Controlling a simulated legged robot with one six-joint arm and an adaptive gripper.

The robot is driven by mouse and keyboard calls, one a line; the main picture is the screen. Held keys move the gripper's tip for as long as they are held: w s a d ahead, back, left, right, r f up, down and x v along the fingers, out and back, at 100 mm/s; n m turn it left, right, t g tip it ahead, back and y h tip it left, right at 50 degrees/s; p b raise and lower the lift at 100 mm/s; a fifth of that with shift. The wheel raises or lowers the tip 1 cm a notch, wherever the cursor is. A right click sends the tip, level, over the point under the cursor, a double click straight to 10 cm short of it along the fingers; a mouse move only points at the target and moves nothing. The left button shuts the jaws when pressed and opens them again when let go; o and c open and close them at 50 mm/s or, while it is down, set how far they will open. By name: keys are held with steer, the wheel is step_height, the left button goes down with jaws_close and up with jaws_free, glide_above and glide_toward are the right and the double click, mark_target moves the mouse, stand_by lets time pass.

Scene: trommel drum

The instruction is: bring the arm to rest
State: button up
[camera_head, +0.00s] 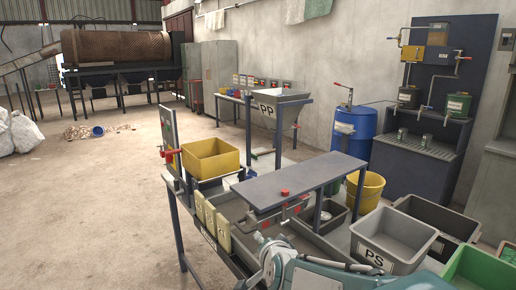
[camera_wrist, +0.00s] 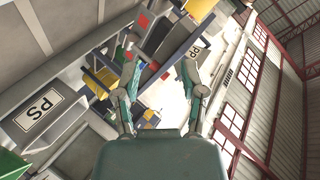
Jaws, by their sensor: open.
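My gripper (camera_wrist: 158,85) shows in the wrist view with its two teal and grey fingers spread apart. Nothing is between the fingertips. The wrist view is tilted, with the workbench and bins beyond the fingers. In the head view, teal and grey parts of my arm (camera_head: 318,273) lie low across the bottom edge, in front of the bench and the PS bin. I cannot tell from the head view whether the arm touches the bench.
A bench with a grey raised shelf (camera_head: 298,179) and a yellow bin (camera_head: 211,158) stands ahead. The grey PS bin (camera_head: 392,240) is at the right, also in the wrist view (camera_wrist: 38,113). A green bin (camera_head: 482,268) sits lower right. Open floor (camera_head: 95,200) lies left.

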steer(key=s+d+n+g+h, duration=0.1)
steer(key=s+d, duration=0.3)
steer(key=s, duration=0.4)
steer(key=s+d+n+g+h, duration=0.1)
steer(key=s+d+n+g, duration=0.2)
steer(key=s, duration=0.6)
steer(key=s+d+n+g, duration=0.3)
steer(key=s+d, duration=0.3)
steer(key=s, duration=0.2)
steer(key=shift+s+d+n+h, duration=0.2)
steer(key=shift+d+n+h, duration=0.1)
steer(key=shift+d+h, duration=0.1)
